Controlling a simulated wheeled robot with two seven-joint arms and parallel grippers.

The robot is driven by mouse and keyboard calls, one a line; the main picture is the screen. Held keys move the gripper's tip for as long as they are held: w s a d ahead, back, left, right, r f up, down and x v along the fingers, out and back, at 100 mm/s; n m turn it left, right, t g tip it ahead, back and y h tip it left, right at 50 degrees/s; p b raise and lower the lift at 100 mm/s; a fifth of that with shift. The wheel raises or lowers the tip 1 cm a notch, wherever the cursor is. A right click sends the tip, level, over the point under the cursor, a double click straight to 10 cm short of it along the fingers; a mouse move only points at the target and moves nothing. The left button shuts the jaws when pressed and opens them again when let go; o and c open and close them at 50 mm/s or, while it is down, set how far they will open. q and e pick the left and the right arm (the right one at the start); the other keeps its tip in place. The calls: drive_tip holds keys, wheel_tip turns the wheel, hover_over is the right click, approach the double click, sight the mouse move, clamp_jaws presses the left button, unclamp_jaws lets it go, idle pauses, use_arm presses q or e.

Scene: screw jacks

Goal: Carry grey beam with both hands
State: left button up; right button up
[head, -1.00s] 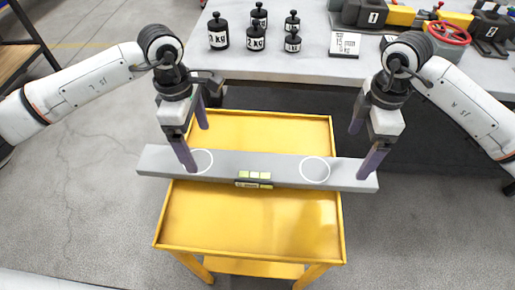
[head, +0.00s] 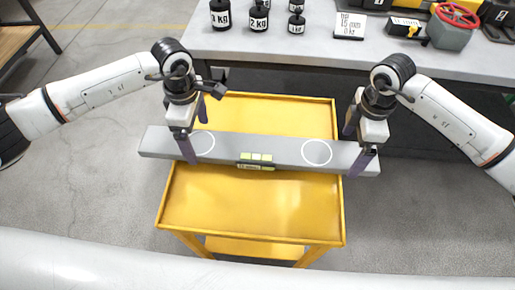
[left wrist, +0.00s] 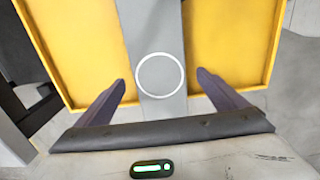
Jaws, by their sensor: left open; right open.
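The grey beam (head: 230,149) lies across the yellow cart (head: 250,205), its ends jutting past both sides. It has two white circles on top and a small level with yellow-green squares (head: 256,161) at its middle. My left gripper (head: 197,135) is open over the beam near the left circle, one finger on the near side and one on the far side. In the left wrist view the open fingers (left wrist: 163,98) stand apart on either side of the beam (left wrist: 155,35) and its circle. My right gripper (head: 357,142) is open over the beam, right of the right circle.
A wooden-topped table (head: 18,38) is at the far left. Floor is clear on both sides of the cart.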

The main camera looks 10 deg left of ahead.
use_arm(q)
drive_tip(key=shift+f, duration=1.15)
use_arm(e)
drive_tip(key=shift+f, duration=1.2)
use_arm(q)
drive_tip(key=c, duration=2.2)
use_arm(e)
drive_tip(key=c, duration=2.2)
use_arm(q)
drive_tip(key=shift+o, duration=0.2)
drive_tip(key=shift+w+d+r, duration=0.1)
drive_tip(key=shift+w+r, duration=0.15)
drive_tip(key=shift+r, duration=0.05)
use_arm(e)
drive_tip(key=shift+o, duration=0.2)
drive_tip(key=shift+w+r, duration=0.25)
drive_tip(key=shift+r, duration=0.1)
